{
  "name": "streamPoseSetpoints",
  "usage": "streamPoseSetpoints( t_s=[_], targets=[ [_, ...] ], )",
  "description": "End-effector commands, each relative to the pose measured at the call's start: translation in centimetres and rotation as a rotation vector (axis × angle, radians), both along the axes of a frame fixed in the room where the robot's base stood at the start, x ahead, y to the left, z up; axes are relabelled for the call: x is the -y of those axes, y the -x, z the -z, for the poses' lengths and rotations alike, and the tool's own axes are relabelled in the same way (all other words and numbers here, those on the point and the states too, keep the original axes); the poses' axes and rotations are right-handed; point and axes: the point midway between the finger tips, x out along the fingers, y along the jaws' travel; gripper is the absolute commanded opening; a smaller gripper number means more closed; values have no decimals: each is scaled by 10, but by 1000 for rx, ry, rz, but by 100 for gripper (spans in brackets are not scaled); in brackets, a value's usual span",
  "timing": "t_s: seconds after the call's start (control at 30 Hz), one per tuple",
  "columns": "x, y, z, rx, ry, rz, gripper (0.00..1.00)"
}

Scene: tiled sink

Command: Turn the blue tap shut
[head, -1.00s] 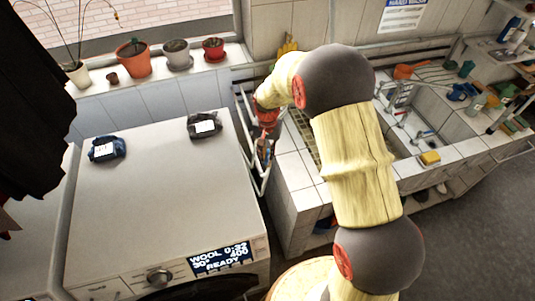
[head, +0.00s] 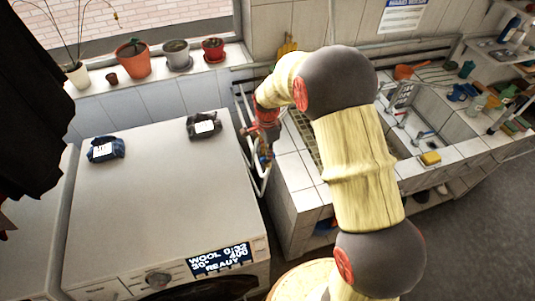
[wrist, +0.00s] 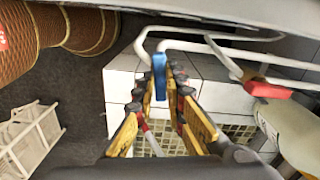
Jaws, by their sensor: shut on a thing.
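The blue tap (wrist: 159,76) shows in the wrist view as a small upright blue lever on a white pipe. My gripper (wrist: 161,82) has its yellow and black fingers on either side of the lever and is shut on it. The lever's tip stands out between the fingertips. In the head view my gripper (head: 262,150) is low in the gap between the washing machine and the tiled counter, by the white pipes. I cannot make out the blue tap clearly there.
A red tap (wrist: 265,88) sits on the pipes to the right in the wrist view. The washing machine (head: 150,190) stands left of my gripper, and the tiled counter (head: 297,170) right.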

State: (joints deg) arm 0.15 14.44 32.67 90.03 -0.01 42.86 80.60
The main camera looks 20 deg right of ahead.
Motion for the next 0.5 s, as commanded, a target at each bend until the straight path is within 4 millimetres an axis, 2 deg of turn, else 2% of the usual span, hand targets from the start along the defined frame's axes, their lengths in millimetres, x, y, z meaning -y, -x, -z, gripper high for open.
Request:
streamPoseSetpoints(
  t_s=[0.2,0.5],
  targets=[
    [0,0,0,1,0,109,0],
    [0,0,0,1,0,173,0]
  ],
)
